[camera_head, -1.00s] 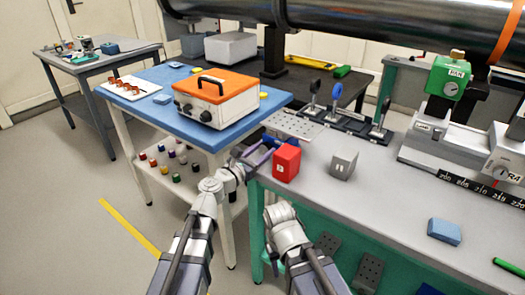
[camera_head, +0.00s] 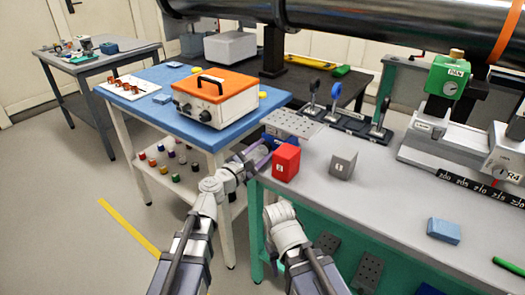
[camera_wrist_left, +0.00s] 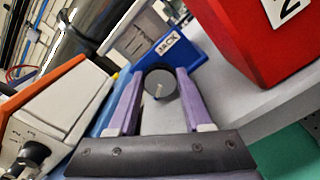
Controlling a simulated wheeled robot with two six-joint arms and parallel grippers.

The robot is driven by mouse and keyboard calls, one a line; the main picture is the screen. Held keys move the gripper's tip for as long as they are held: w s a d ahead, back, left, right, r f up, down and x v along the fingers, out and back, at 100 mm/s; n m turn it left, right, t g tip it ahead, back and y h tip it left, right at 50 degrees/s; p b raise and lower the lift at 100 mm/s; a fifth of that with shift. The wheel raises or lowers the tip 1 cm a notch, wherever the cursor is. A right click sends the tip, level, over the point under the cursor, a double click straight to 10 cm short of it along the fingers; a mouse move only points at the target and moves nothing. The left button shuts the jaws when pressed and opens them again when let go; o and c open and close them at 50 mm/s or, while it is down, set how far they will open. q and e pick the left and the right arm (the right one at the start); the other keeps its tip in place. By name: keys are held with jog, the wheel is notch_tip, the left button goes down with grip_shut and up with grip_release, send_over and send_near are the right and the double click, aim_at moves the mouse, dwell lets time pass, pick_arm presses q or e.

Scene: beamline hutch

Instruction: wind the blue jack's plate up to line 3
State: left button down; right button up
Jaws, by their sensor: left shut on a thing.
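The blue jack stands at the back left corner of the grey bench, behind the red block. Its perforated grey plate (camera_head: 293,123) is level on top. In the left wrist view the jack's blue body (camera_wrist_left: 181,52) carries a JACK label. The scale lines cannot be read. Only links of my right arm show; its gripper is out of sight.
A red block (camera_head: 286,162) stands close right of my left gripper, with a grey block (camera_head: 343,164) beyond it. Lens holders (camera_head: 335,91) stand behind the plate. An orange-topped box (camera_head: 215,97) is on the blue table to the left. The front of the grey bench is mostly clear.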

dwell(0.4)
pick_arm(q)
jog(key=shift+c, duration=1.6)
grip_release()
